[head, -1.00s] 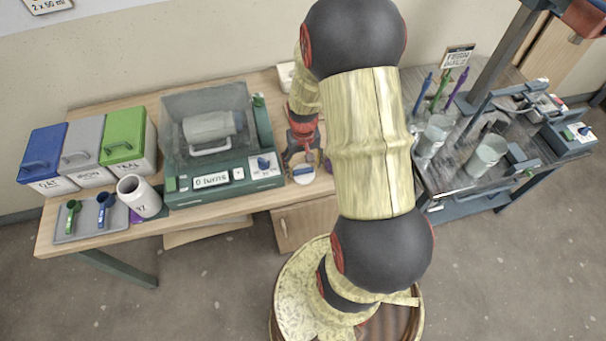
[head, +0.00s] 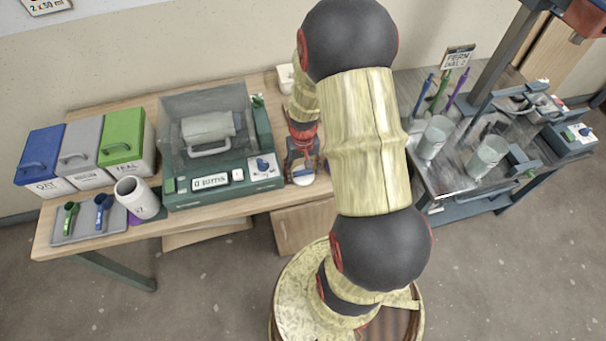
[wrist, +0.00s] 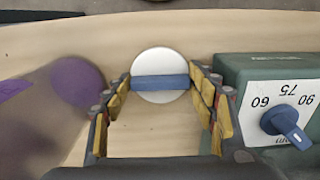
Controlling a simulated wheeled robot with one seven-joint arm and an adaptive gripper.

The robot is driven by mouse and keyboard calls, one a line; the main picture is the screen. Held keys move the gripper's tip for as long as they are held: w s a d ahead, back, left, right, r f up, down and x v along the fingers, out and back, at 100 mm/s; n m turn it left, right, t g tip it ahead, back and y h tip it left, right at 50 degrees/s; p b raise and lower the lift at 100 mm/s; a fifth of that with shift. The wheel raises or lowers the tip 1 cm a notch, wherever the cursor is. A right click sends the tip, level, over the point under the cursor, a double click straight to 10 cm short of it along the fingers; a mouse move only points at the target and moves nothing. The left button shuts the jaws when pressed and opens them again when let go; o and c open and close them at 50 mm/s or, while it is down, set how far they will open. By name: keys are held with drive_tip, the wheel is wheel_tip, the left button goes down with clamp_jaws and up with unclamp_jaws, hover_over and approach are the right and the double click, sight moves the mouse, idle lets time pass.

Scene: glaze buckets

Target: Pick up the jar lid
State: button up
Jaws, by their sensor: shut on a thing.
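The jar lid (wrist: 160,57) is a round white disc with a blue bar handle across it, in the middle of the wrist view. It also shows small in the head view (head: 303,178), by the wooden table's front edge, right of the green machine. My gripper (wrist: 160,83) has its yellow-padded fingers at the two ends of the blue bar and is shut on it. In the head view my gripper (head: 303,160) is low over the table, partly hidden by my arm. Whether the lid touches the table is hard to tell.
The green machine (wrist: 265,85) with a dial stands close beside the lid. A white jar (head: 137,198) stands farther left, near a tray with scoops (head: 85,228).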

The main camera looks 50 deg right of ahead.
sight(303, 171)
drive_tip(key=shift+c, duration=0.4)
drive_tip(key=shift+r, duration=0.6)
wheel_tip(303, 171, up, 2)
drive_tip(key=shift+r+p, duration=0.15)
drive_tip(key=shift+p, duration=0.4)
drive_tip(key=s+a+r+p, duration=0.2)
drive_tip(key=s+r+p, duration=0.3)
drive_tip(key=s+r, duration=0.1)
drive_tip(key=s+a+r+p, duration=0.3)
drive_tip(key=s+r+p, duration=0.1)
drive_tip(key=s+r, duration=0.3)
drive_tip(key=shift+r+p, duration=0.35)
drive_tip(key=shift+r, duration=0.95)
drive_tip(key=shift+a+r, duration=0.1)
drive_tip(key=shift+a, duration=0.05)
